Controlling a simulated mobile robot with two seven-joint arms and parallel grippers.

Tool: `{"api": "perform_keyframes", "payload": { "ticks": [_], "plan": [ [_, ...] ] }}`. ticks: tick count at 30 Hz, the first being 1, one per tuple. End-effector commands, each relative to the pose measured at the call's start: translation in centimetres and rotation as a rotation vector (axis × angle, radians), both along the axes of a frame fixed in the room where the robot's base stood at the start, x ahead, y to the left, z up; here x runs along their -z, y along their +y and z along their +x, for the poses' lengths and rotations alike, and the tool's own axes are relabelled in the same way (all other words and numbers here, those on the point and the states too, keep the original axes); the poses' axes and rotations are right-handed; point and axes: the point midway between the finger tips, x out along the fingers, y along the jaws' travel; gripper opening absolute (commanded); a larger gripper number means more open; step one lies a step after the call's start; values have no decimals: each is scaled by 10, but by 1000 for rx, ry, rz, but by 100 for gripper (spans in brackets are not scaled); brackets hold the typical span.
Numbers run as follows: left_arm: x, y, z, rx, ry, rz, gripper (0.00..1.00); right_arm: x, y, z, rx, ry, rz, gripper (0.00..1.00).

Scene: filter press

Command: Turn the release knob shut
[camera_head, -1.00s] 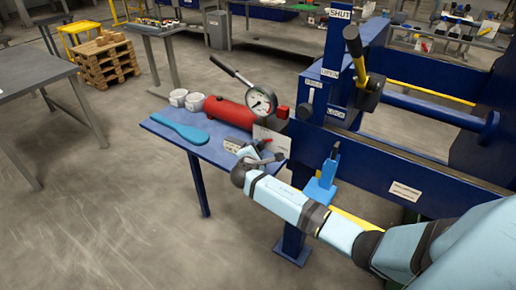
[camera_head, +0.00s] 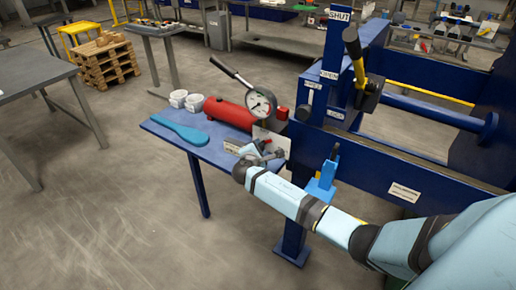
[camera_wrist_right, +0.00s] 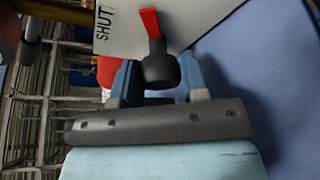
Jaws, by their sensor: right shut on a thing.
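The release knob (camera_wrist_right: 160,68) is a dark round knob with a red pointer bar (camera_wrist_right: 150,22). It stands on a pale plate (camera_wrist_right: 200,18) with the word SHUT printed left of the pointer in the right wrist view. The bar points to the top of that view, beside the word and not at it. My right gripper (camera_wrist_right: 162,82) is shut on the knob, one finger on each side. In the head view the plate (camera_head: 272,138) stands at the blue table's right end, with my right gripper (camera_head: 262,152) against it. My left gripper is not in view.
A red pump cylinder (camera_head: 228,113) with a gauge (camera_head: 260,103) and a long lever (camera_head: 229,70) stands behind the plate. A blue paddle (camera_head: 180,130) and white cups (camera_head: 186,100) lie on the blue table (camera_head: 207,150). The blue press frame (camera_head: 370,160) is to the right.

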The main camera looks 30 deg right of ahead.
Motion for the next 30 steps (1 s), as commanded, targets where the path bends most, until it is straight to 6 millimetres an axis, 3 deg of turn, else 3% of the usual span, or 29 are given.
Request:
{"api": "perform_keyframes", "payload": {
  "ticks": [8, 21, 30],
  "plan": [
    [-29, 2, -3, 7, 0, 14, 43, -8, 1, 0, 2, 145, -58, 16],
    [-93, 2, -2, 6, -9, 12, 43, -7, 1, 2, 1, 519, -214, 16],
    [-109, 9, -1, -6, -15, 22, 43, -4, 1, 2, 0, 726, -300, 16]
  ]
}}
